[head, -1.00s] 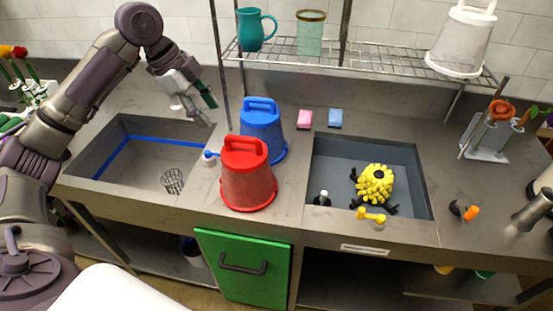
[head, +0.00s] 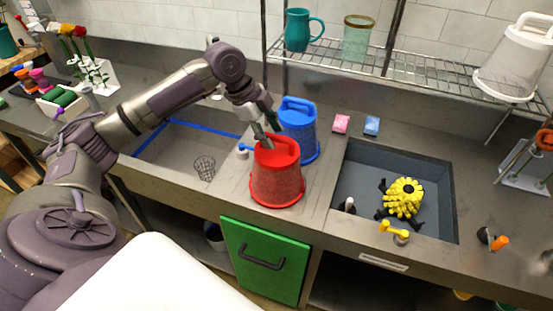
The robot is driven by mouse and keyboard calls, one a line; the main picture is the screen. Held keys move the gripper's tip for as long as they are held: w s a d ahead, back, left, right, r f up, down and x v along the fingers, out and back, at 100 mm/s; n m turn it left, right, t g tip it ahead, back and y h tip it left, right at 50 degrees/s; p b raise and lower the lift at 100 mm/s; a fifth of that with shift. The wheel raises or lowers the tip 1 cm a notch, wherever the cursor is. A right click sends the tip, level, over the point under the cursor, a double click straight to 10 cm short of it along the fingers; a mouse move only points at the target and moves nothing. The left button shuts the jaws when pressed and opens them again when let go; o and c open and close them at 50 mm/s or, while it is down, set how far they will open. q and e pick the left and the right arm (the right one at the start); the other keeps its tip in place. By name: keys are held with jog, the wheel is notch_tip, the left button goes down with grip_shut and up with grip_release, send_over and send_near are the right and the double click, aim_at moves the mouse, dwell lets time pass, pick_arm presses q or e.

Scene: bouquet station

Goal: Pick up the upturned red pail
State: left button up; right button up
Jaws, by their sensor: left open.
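The upturned red pail (head: 277,182) stands on the steel counter between the two sinks, its base and handle facing up. My left gripper (head: 267,136) is directly above it, pointing down, with its fingers at the pail's top by the handle. The fingers are open; I cannot tell whether they touch the handle. Part of the handle is hidden behind the fingers. My right gripper is out of view.
An upturned blue pail (head: 299,122) stands close behind the red one. A sink (head: 440,205) with a yellow spiky object (head: 404,197) is to the right. A wire shelf (head: 420,66) hangs behind.

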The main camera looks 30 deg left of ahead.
pick_arm(q)
jog(key=shift+x, duration=1)
jog(key=shift+w+d+f, duration=0.1)
jog(key=shift+d, duration=0.05)
jog(key=c, duration=0.8)
grip_shut()
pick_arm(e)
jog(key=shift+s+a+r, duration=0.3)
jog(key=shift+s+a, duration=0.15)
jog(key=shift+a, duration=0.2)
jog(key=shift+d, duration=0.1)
